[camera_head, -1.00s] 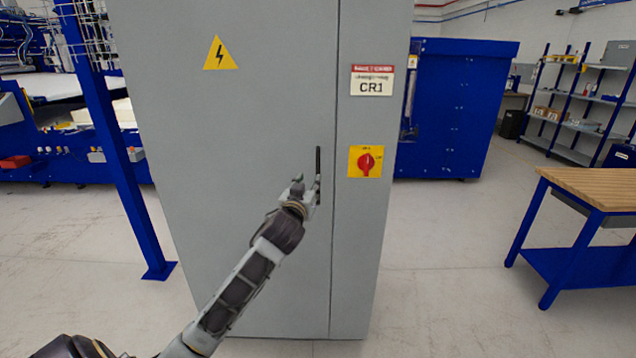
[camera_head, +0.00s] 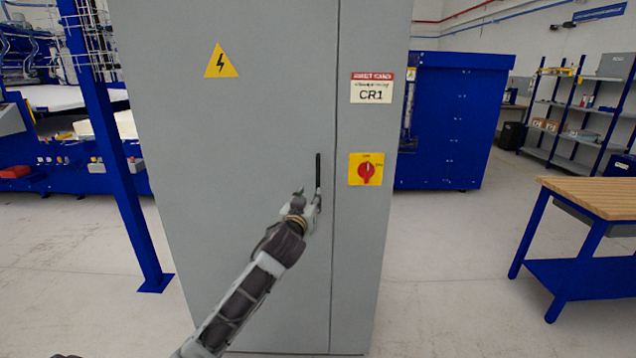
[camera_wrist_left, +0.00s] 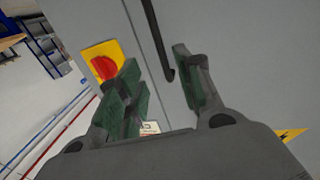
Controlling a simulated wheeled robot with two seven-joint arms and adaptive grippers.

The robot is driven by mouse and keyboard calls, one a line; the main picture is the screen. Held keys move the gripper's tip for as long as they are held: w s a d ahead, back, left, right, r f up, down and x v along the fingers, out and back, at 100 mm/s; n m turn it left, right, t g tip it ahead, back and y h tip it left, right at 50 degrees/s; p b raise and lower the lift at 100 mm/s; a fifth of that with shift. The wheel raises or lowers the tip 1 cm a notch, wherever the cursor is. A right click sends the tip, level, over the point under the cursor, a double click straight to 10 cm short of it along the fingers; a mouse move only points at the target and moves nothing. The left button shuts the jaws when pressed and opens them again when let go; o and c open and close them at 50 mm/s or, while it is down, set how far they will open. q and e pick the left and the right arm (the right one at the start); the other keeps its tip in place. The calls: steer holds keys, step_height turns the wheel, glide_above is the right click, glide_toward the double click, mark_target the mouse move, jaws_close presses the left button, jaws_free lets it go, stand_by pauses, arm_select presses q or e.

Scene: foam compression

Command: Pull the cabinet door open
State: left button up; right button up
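The grey cabinet door (camera_head: 230,140) is shut, with a yellow lightning sign on it. Its black vertical handle (camera_head: 318,172) is near the door's right edge. My left gripper (camera_head: 310,196) is at the handle's lower end in the head view. In the left wrist view the handle (camera_wrist_left: 156,40) reaches toward the space between the two green-padded fingers of my left gripper (camera_wrist_left: 158,85), which are spread apart. I cannot tell whether either finger touches the handle. My right gripper is in neither view.
A red rotary switch (camera_head: 366,170) on a yellow plate sits right of the door seam, below the CR1 label (camera_head: 371,90). A blue post (camera_head: 118,160) stands left of the cabinet. A wood-topped workbench (camera_head: 598,196) is at the right. Open floor lies between.

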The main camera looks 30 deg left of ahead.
mark_target(317, 182)
arm_select(q)
steer(key=x, duration=0.8)
steer(key=shift+w+a+p, duration=0.1)
steer(key=shift+a+p, duration=0.05)
steer(key=shift+p, duration=0.2)
steer(key=shift+x, duration=1.75)
steer(key=shift+w+a, duration=0.2)
steer(key=shift+w, duration=0.4)
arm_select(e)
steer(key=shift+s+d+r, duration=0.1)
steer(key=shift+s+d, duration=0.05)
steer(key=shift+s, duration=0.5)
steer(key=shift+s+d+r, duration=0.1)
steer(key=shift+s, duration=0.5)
arm_select(q)
steer(key=shift+w+f, duration=0.1)
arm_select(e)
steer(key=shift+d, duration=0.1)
